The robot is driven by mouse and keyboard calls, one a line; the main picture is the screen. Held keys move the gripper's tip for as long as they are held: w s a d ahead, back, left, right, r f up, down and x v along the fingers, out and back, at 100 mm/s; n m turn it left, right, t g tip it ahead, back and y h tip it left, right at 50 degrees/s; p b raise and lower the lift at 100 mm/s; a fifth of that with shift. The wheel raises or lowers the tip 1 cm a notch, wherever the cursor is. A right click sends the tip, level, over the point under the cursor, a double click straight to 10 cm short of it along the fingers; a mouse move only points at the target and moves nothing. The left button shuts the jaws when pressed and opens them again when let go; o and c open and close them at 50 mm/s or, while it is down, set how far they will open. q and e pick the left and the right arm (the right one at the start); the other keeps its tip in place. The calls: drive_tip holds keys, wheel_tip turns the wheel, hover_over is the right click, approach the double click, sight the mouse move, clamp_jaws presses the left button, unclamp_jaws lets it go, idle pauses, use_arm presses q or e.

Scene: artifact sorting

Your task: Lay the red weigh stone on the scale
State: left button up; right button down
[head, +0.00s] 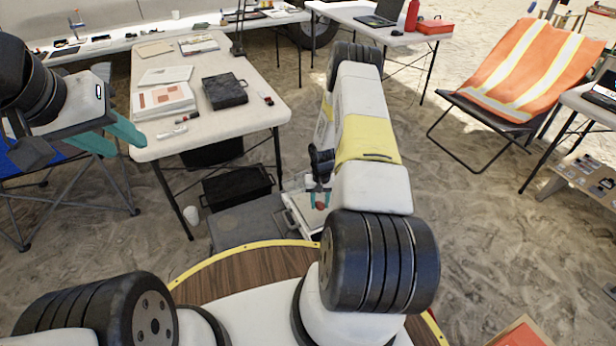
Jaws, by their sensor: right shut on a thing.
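My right gripper (320,199) points down in the middle of the head view, below my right arm. It is shut on the red weigh stone (320,206), a small red piece between its teal fingertips. Below it is a pale, flat, tray-like thing (293,217) that looks like the scale, partly hidden by my arm. I cannot tell whether the stone touches it. My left gripper (112,138) is at the left, by the table's near left corner. Its teal fingers are apart, with nothing between them.
A white table (215,125) holds a black case (224,91), papers and small items. A black crate (237,187) and a grey box (248,222) stand near the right gripper. An orange-covered chair (520,70) is at the right. Sandy floor lies open between.

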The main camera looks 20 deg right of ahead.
drive_tip(key=w, duration=0.1)
drive_tip(key=w+d, duration=0.1)
drive_tip(key=w, duration=0.1)
drive_tip(key=w+d, duration=0.1)
drive_tip(key=shift+w+d+f, duration=0.2)
drive_tip(key=shift+w+f, duration=0.05)
drive_tip(key=shift+f, duration=1.75)
drive_tip(key=shift+f, duration=0.15)
drive_tip(key=c, duration=1)
unclamp_jaws()
drive_tip(key=shift+o, duration=0.2)
